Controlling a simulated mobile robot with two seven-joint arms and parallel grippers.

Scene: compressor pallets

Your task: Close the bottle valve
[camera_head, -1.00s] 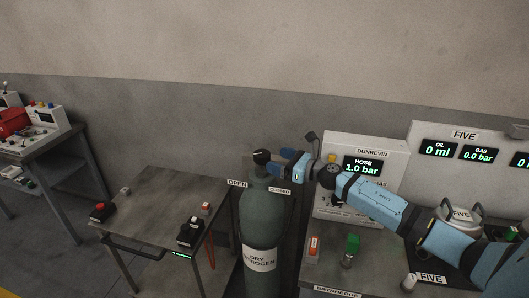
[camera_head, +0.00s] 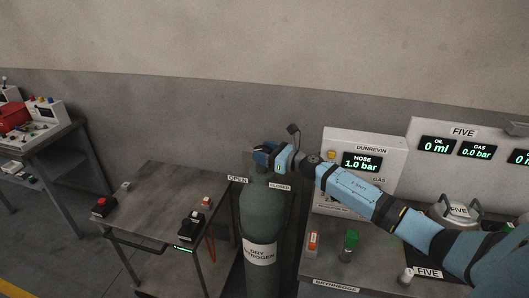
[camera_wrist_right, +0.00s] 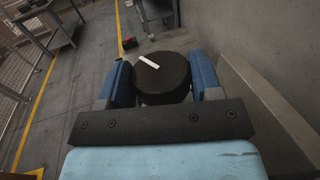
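The bottle (camera_head: 264,215) is a grey-green cylinder labelled "DRY NITROGEN", standing upright between two tables. Signs reading OPEN (camera_head: 237,180) and CLOSED (camera_head: 280,187) flank its top. The black round valve knob (camera_wrist_right: 163,82) carries a white line on its top in the right wrist view. My right gripper (camera_head: 268,158) is at the bottle's top and hides most of the knob in the head view. In the right wrist view, its two blue fingers lie against opposite sides of the knob, with little or no gap. My left gripper is not in view.
A grey table (camera_head: 160,207) with several small button boxes stands left of the bottle. On the right, a bench (camera_head: 345,270) holds the DUNREVIN unit (camera_head: 390,150), with a HOSE display of 1.0 bar. A wall runs close behind the bottle.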

